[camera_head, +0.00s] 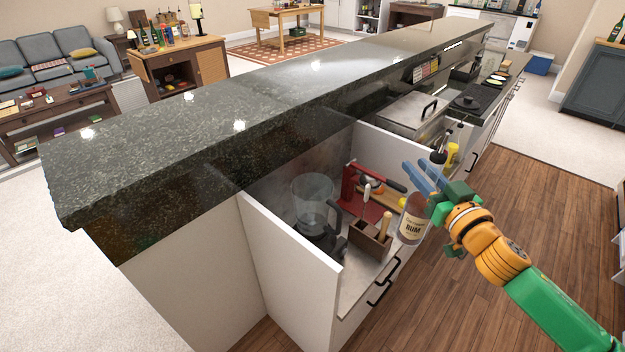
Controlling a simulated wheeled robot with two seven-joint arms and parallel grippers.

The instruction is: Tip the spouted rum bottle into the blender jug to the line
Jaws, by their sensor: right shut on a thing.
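The rum bottle (413,221), with amber contents and a cream RUM label, is roughly upright at the front edge of the lower bar counter. My right gripper (420,172), with blue fingers, is shut on its upper part. The fingers hide the bottle's neck and spout. I cannot tell whether the bottle's bottom touches the counter. The clear blender jug (312,198) with a dark handle stands on the counter left of the bottle, apart from it. Its fill line is too small to make out. My left gripper is out of view.
A wooden caddy (370,240) with a wooden-handled tool stands between jug and bottle. A red stand (350,184) and other bar tools are behind. The raised dark stone bar top (220,130) and a white side panel (285,260) bound the jug's nook.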

